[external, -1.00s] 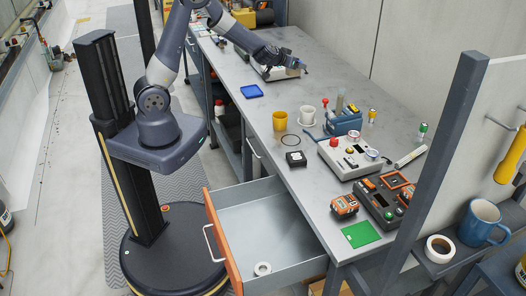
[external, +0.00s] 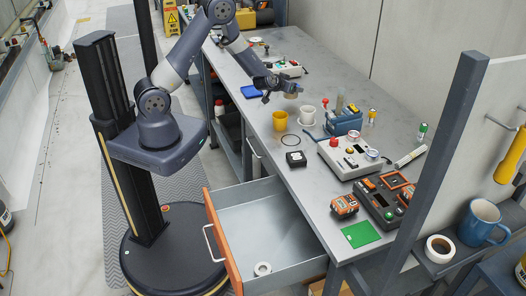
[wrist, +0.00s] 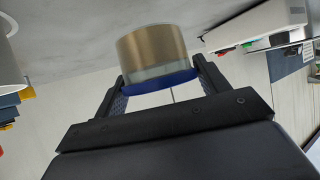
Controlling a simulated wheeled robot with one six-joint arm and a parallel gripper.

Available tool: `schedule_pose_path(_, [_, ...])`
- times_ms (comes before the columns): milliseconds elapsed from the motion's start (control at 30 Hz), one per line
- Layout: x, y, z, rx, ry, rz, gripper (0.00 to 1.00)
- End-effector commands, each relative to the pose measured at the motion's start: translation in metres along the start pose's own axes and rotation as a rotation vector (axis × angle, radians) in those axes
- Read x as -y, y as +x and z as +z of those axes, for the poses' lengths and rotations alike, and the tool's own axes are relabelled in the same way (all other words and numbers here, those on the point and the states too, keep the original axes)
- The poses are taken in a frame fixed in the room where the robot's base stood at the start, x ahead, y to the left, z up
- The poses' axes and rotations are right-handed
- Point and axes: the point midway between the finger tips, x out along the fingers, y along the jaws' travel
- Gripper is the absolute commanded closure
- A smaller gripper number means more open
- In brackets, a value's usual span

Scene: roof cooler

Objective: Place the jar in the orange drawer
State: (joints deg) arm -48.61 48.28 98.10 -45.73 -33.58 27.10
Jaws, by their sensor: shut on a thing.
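My gripper (external: 279,84) is shut on the jar (wrist: 155,52), with a finger on each side of it. In the wrist view the jar has a gold-brown band, a clear part and a blue edge. In the external view the jar (external: 292,88) is small and held above the workbench, near the yellow cup. The orange drawer (external: 221,243) is pulled out from the near left side of the bench, with a grey inside. A white ring (external: 262,268) lies in it near the front. My gripper is well beyond the drawer, further back along the bench.
A yellow cup (external: 280,121), a white cup (external: 308,115), a blue tray (external: 252,91) and a black box (external: 296,159) stand on the bench (external: 305,185). A blue caddy (external: 345,122) and control boxes (external: 349,157) line the right side. Most of the drawer floor is clear.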

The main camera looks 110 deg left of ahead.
Motion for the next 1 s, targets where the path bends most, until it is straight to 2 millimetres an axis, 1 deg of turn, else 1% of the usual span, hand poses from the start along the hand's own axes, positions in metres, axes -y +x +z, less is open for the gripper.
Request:
schedule_pose_path(200, [0.0,0.013,0.023,0.002,0.001,-0.001,0.59])
schedule_pose_path(300, [0.0,0.017,0.03,0.0,0.0,-0.001,0.59])
schedule_pose_path(733, [0.0,0.02,0.036,-0.001,-0.001,0.0,0.59])
schedule_pose_path(767, [0.0,0.02,0.037,0.0,-0.001,0.0,0.29])
schedule_pose_path(1000, [0.0,0.019,0.035,0.0,-0.001,0.0,0.09])
